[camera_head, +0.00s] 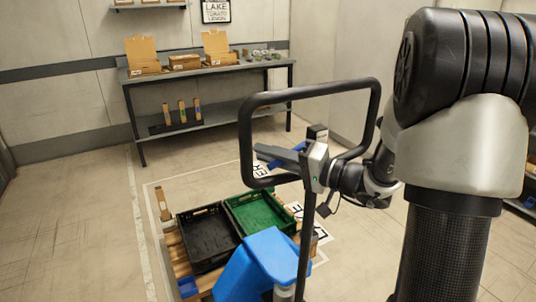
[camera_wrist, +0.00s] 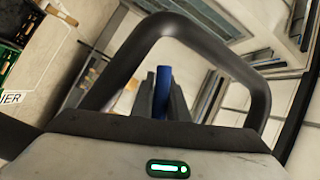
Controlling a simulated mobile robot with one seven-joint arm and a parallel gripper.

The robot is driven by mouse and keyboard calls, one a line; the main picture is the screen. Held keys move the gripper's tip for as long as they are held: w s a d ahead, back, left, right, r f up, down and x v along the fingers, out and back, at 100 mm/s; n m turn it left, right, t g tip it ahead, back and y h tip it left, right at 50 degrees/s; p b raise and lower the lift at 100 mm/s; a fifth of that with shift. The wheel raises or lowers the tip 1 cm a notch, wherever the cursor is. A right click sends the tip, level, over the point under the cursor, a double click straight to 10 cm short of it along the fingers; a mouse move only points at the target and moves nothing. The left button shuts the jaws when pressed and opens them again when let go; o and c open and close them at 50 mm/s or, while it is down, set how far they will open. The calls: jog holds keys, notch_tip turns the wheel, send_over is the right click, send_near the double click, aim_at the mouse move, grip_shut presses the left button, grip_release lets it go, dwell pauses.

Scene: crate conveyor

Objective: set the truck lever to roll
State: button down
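The truck's blue body (camera_head: 258,268) stands at the bottom middle of the head view, with a pole rising to a black loop handle (camera_head: 310,92). The loop handle also arches across the wrist view (camera_wrist: 205,28). My gripper (camera_head: 290,158) reaches in at the handle from the right. A blue lever (camera_head: 267,152) shows at its fingers. In the wrist view the lever (camera_wrist: 162,92) stands between the two dark fingers (camera_wrist: 162,100) with no clear gap, so my gripper looks shut on it. The lever's setting cannot be told.
A black crate (camera_head: 181,222) and a green crate (camera_head: 229,203) sit side by side on a wooden pallet (camera_head: 178,258) in front of the truck. A shelf table (camera_head: 215,72) with cartons stands along the back wall. The floor at left is clear.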

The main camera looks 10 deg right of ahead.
notch_tip(320, 180, up, 4)
jog(key=m+t+b, duration=0.1)
jog(key=m, duration=0.1)
jog(key=m+y+b, duration=0.1)
jog(key=b, duration=0.1)
jog(key=shift+a+f+m+t, duration=0.15)
jog(key=shift+f+m+t, duration=0.05)
jog(key=shift+m+t, duration=0.2)
jog(key=c, duration=2)
grip_release()
jog(key=shift+s, duration=0.1)
jog(key=v, duration=1.7)
